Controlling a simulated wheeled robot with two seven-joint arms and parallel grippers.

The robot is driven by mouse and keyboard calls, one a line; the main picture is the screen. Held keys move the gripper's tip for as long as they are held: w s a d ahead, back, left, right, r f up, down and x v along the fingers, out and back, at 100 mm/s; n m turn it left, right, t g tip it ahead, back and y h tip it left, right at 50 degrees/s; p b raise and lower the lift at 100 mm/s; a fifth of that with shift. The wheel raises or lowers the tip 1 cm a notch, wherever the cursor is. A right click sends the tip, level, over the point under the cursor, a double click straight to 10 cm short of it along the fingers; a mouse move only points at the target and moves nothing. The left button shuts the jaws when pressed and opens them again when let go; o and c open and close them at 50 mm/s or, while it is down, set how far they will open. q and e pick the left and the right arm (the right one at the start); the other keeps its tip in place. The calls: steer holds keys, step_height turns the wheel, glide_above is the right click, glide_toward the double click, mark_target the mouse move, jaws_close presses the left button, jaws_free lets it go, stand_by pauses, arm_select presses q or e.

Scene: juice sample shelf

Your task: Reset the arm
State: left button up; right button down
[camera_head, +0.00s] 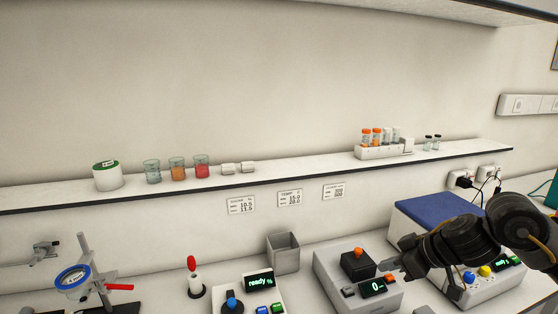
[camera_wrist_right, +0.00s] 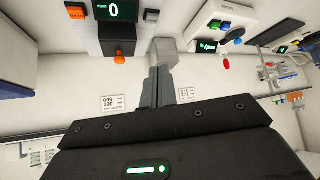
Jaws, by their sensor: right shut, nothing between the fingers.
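My right arm comes in from the right edge of the head view, and its gripper (camera_head: 392,268) is in front of and above the grey device with a black block on top and a "0" display (camera_head: 358,285). In the right wrist view the two grey fingers (camera_wrist_right: 160,84) are together with nothing between them. The grey open bin (camera_wrist_right: 172,56) shows beyond their tips there. The fingers appear clear of the shelf and its contents. My left gripper is not in view.
The wall shelf (camera_head: 270,177) holds a white jar (camera_head: 107,175), several beakers with coloured liquid and a rack (camera_head: 385,151) of orange-capped vials. Below stand the bin (camera_head: 284,253), a "ready" device (camera_head: 252,295), a blue-topped box (camera_head: 437,216) and a clamp stand (camera_head: 90,272).

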steer(key=s+a+f+t+y, duration=0.1)
steer(key=s+a+f+t, duration=0.4)
steer(key=a+f, duration=0.7)
steer(key=s+d+f+m+g+h, duration=0.2)
steer(key=s+d+f, duration=0.25)
steer(key=s, duration=0.45)
steer(key=s+d+f+m+g+h, duration=0.25)
steer(key=s+f, duration=0.35)
steer(key=s, duration=0.3)
steer(key=s+d+f+m+g+h, duration=0.25)
steer(key=s+d+f, duration=0.2)
steer(key=s, duration=0.45)
step_height(320, 180, down, 28)
steer(key=s+g+b, duration=0.2)
steer(key=b, duration=0.1)
arm_select(q)
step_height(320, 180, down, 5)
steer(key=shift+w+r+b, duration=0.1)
steer(key=shift+b, duration=0.8)
arm_select(e)
steer(key=s+d+f+g, duration=0.1)
steer(key=s+d+f, duration=0.1)
steer(key=s+f, duration=1.4)
step_height(320, 180, down, 3)
steer(key=shift+s+f+n, duration=0.1)
steer(key=shift+s+n, duration=0.3)
